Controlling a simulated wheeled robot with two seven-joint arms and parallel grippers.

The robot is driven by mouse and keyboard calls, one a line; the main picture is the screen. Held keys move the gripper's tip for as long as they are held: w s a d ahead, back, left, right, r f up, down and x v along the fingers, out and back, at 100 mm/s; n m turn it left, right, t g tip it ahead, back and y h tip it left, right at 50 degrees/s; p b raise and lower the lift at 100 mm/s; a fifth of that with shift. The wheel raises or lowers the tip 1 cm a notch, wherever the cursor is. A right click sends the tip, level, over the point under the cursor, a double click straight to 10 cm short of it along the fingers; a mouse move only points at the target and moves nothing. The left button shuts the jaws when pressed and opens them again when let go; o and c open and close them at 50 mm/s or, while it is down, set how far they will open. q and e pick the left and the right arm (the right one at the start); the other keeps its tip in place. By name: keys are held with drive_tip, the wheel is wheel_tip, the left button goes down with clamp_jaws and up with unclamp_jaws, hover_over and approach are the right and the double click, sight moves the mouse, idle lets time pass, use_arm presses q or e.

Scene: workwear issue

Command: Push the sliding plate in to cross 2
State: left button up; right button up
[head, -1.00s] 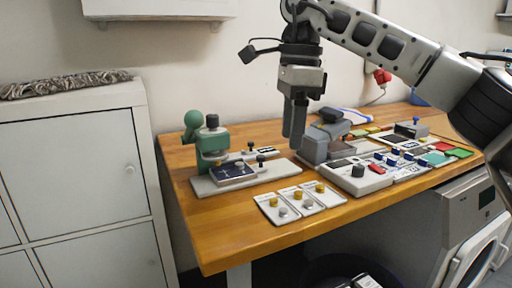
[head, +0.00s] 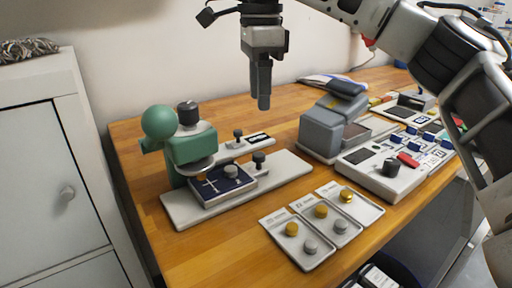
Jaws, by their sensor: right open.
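The sliding plate (head: 212,190) is a dark blue slab with light cross lines, low at the front of a green press (head: 190,148) on a pale grey base (head: 185,214). A round light piece (head: 231,172) sits on the plate's right part. Small dark knobs stand on the grey strips to its right. My right gripper (head: 263,104) hangs above the table, behind and to the right of the press, pointing down, empty and touching nothing. Its fingers are seen nearly edge-on. Which cross is number 2 cannot be read. My left gripper is out of view.
Three white cards (head: 322,226) with gold and silver buttons lie in front of the press. A grey block device (head: 325,128) and a control box with a black knob (head: 385,170) stand to the right. Bare wood (head: 225,113) lies behind the press.

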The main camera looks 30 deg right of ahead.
sight(259, 154)
wheel_tip(259, 154, down, 12)
drive_tip(key=shift+f+b, duration=0.1)
drive_tip(key=shift+b, duration=0.5)
clamp_jaws()
drive_tip(key=shift+s+a+p, duration=0.15)
drive_tip(key=shift+a, duration=1.1)
drive_tip(key=shift+s+a+p, duration=0.15)
drive_tip(key=shift+a, duration=1.05)
unclamp_jaws()
drive_tip(key=shift+a, duration=0.15)
